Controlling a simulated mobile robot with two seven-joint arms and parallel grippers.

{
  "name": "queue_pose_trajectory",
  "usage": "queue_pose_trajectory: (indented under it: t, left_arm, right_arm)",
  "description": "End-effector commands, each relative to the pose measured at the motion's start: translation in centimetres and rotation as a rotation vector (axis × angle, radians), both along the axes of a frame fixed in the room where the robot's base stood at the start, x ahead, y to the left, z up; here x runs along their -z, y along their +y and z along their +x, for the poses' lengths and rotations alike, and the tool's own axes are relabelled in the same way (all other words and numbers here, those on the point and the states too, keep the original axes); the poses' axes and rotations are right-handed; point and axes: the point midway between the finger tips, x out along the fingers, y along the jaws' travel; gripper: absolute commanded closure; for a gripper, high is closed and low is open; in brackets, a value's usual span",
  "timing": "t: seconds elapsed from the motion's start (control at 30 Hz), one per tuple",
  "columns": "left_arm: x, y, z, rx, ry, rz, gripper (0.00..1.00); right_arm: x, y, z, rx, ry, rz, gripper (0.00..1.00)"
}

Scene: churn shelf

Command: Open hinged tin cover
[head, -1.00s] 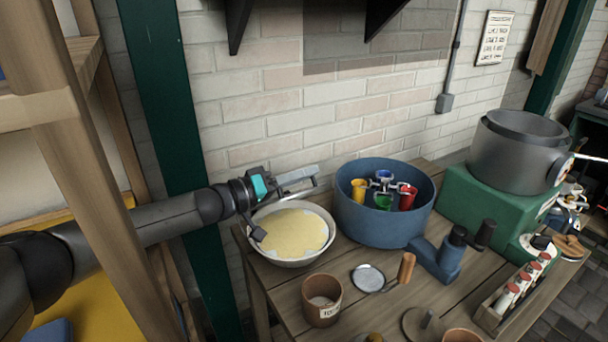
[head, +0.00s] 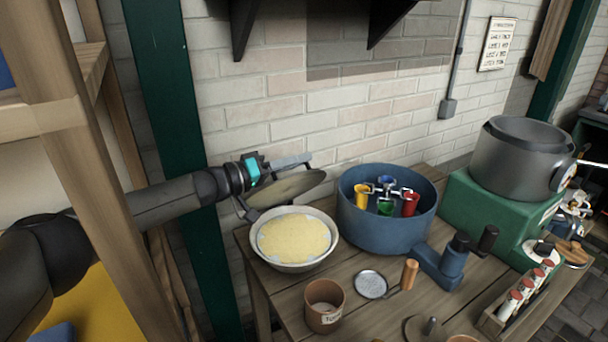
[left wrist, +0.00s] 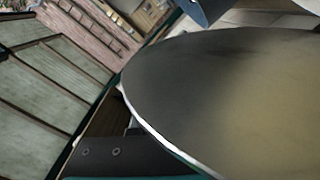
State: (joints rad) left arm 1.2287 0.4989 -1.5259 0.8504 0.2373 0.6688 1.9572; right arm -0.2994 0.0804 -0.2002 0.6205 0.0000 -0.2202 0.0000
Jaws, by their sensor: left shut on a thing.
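My left gripper (head: 290,170) reaches in from the left above a pale metal bowl (head: 268,264) of yellow, grainy stuff (head: 294,238). It is shut on a dark, round, flat cover (head: 287,189), which is tilted above the back of the bowl and apart from its front rim. In the left wrist view the cover (left wrist: 190,85) fills the right side, dark grey fading to pale yellow, with a bright rim. Whether a hinge joins it to the bowl I cannot tell. The exact grip is partly hidden. My right gripper is not in view.
A blue tub (head: 385,226) with coloured cups stands close right of the bowl. A brown pot (head: 324,314) and a small round dish (head: 370,284) are in front. A green base with a grey pot (head: 518,157) is farther right. A wooden post (head: 85,150) stands near my left arm.

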Motion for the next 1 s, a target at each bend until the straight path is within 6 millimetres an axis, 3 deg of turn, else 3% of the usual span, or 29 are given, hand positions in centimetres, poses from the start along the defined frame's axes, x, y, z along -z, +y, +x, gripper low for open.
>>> queue_pose_trajectory:
  t: [0.2, 0.6, 0.63, 0.8, 0.9, 1.0]
  left_arm:
    - [-0.6, 1.1, 1.6, -0.004, -0.004, 0.008, 1.0]
    - [-0.8, 1.4, 1.9, -0.006, -0.001, 0.009, 1.0]
    - [-0.8, 1.4, 1.9, -0.006, -0.001, 0.009, 0.85]
    - [-0.8, 1.3, 1.8, -0.004, -0.001, 0.008, 0.66]
    - [-0.9, 1.3, 1.8, -0.003, 0.0, 0.007, 0.58]
    - [-0.9, 1.3, 1.8, -0.002, -0.001, 0.006, 0.58]
  right_arm:
    - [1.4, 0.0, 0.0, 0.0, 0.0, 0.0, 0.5]
    - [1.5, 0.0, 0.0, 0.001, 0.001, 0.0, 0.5]
    - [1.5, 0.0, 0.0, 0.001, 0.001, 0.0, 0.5]
    - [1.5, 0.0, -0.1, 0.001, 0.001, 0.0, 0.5]
    - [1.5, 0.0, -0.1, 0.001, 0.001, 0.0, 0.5]
    - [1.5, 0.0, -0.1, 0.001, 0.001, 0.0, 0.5]
